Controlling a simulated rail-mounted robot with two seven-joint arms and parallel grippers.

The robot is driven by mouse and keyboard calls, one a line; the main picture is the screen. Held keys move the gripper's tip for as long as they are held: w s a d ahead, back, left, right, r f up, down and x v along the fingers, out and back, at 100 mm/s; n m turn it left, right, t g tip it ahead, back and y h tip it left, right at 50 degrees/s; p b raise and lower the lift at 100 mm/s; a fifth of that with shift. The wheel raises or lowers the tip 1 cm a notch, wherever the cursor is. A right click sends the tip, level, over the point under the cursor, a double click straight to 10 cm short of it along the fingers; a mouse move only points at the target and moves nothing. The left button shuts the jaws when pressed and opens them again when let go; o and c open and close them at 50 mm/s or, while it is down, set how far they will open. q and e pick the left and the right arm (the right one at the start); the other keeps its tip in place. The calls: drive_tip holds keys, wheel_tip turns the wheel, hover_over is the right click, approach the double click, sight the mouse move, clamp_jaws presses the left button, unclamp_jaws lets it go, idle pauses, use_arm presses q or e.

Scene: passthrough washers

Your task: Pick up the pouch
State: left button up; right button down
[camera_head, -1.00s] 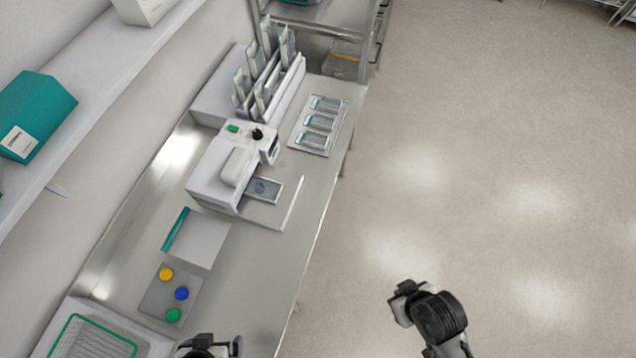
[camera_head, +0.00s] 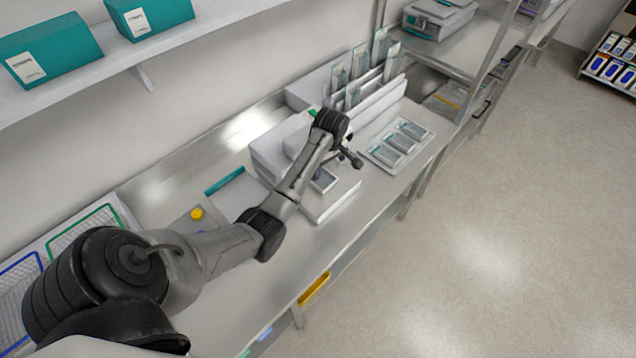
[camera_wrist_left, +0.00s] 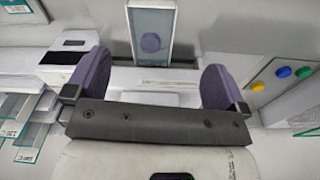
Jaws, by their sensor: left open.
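A pouch (camera_head: 323,180) lies flat on the white machine's front ledge (camera_head: 336,198) in the head view, partly behind my left arm. In the left wrist view the pouch (camera_wrist_left: 151,36) is a clear-edged grey rectangle with a purple round mark, beyond the fingers. My left gripper (camera_head: 349,157) hovers by the machine near the pouch. In the left wrist view the gripper (camera_wrist_left: 155,82) is open, its two purple-padded fingers wide apart with nothing between them. The pouch lies ahead of the gap, apart from both fingers. My right gripper is out of view.
A tray of pouches (camera_head: 399,142) lies right of the machine. A rack of upright pouches (camera_head: 362,80) stands behind. Coloured round pieces (camera_wrist_left: 283,72) lie on a grey pad. Wire baskets (camera_head: 84,232) sit at the left of the bench. A shelf (camera_head: 150,50) overhangs the back.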

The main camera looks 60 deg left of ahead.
sight(327, 182)
use_arm(q)
drive_tip(key=shift+n+h, duration=0.4)
drive_tip(key=shift+n, duration=0.4)
drive_tip(key=f, duration=0.4)
drive_tip(key=a+f, duration=0.1)
drive_tip(key=f, duration=0.3)
drive_tip(key=w+f+b, duration=0.1)
drive_tip(key=f, duration=0.4)
drive_tip(key=shift+w+a+f, duration=0.1)
drive_tip(key=shift+a, duration=0.15)
drive_tip(key=c, duration=0.8)
